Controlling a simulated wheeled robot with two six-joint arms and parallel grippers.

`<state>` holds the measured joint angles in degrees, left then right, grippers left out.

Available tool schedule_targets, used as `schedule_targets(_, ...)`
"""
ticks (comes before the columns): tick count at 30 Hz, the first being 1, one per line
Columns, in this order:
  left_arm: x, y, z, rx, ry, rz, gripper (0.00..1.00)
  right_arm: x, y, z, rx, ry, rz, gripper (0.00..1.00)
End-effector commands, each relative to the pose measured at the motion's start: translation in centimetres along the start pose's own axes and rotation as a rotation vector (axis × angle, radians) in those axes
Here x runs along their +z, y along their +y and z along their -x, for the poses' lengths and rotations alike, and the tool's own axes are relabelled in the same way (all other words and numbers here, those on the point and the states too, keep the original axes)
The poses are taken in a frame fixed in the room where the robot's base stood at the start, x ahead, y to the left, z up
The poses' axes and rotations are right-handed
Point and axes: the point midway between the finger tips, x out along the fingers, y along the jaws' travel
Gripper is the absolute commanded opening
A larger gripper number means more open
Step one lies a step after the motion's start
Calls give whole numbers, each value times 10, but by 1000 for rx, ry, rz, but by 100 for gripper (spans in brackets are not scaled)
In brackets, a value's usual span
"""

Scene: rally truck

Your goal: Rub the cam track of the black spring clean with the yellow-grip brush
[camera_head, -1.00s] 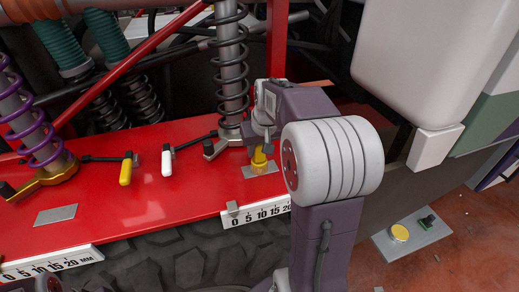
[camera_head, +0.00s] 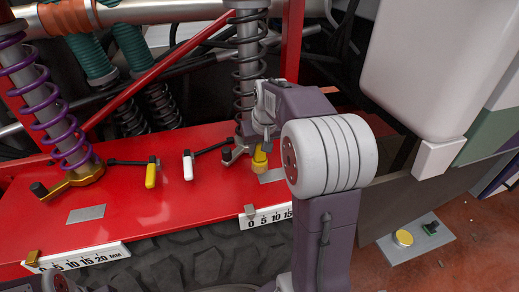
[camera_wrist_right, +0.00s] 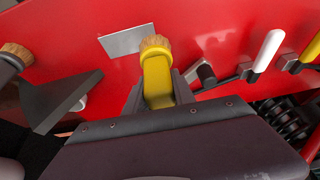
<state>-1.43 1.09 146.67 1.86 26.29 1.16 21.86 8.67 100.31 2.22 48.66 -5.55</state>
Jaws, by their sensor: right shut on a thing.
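The black spring (camera_head: 246,75) stands around a silver shock behind the red panel. Its dark lower arm, which ends in a black knob (camera_head: 228,155), shows beside my right gripper (camera_head: 262,140); the knob also shows in the right wrist view (camera_wrist_right: 205,75). My right gripper is shut on the yellow-grip brush (camera_head: 260,157). In the right wrist view the yellow grip (camera_wrist_right: 158,82) sits between the fingers and the tan bristles (camera_wrist_right: 155,43) stick out beyond them. I cannot tell whether the bristles touch anything. The cam track is not clearly visible.
A purple spring (camera_head: 40,100) with a gold arm (camera_head: 75,182) stands at left. A yellow-handled lever (camera_head: 151,172) and a white-handled lever (camera_head: 188,166) lie between the springs. Grey plates (camera_head: 86,214) and millimetre scales (camera_head: 80,260) mark the red panel (camera_head: 160,205).

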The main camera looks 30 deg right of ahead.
Motion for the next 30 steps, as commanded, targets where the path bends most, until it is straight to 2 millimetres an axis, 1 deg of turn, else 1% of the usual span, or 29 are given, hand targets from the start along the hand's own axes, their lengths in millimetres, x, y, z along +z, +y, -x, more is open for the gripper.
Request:
schedule_targets(1,-1,0,9,0,0,0,36,-5,-1,8,0,0,1,0)
schedule_targets(6,-2,0,24,0,0,0,36,-13,-2,22,-1,1,2,0)
schedule_targets(10,-3,1,32,0,0,0,36,-18,-4,28,-1,1,3,0)
schedule_targets(30,-3,1,32,0,0,0,36,-18,-4,28,-1,1,3,0)
